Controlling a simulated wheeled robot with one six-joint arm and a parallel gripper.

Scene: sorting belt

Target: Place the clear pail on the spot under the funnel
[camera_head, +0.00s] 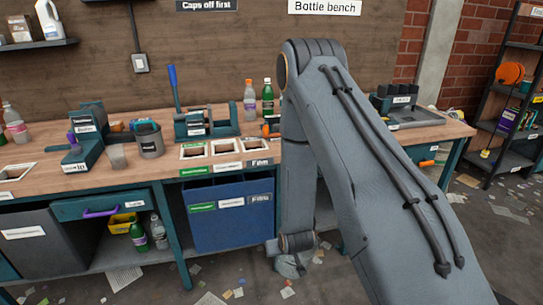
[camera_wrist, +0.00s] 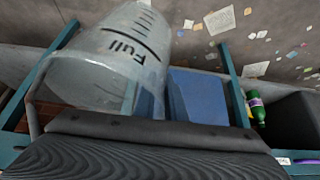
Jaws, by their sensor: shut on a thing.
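The clear pail (camera_wrist: 110,60) fills the left of the wrist view. It is translucent, with black measuring lines and the word "Full", and appears tilted in that view. My gripper (camera_wrist: 150,128) is shut on it; its dark pad shows along the bottom of the view. In the head view, my arm hides most of the gripper and pail; a small greyish part (camera_head: 289,268) below my wrist may be the pail. I cannot make out a funnel or the spot under it; my arm covers part of the bench.
The wooden bench (camera_head: 60,178) carries a teal machine (camera_head: 86,135), a grey cup (camera_head: 149,140), a lever press (camera_head: 205,122) and bottles. Below are a blue bin (camera_head: 230,228), which also shows in the wrist view (camera_wrist: 197,97), and a shelf with bottles. Paper scraps litter the floor.

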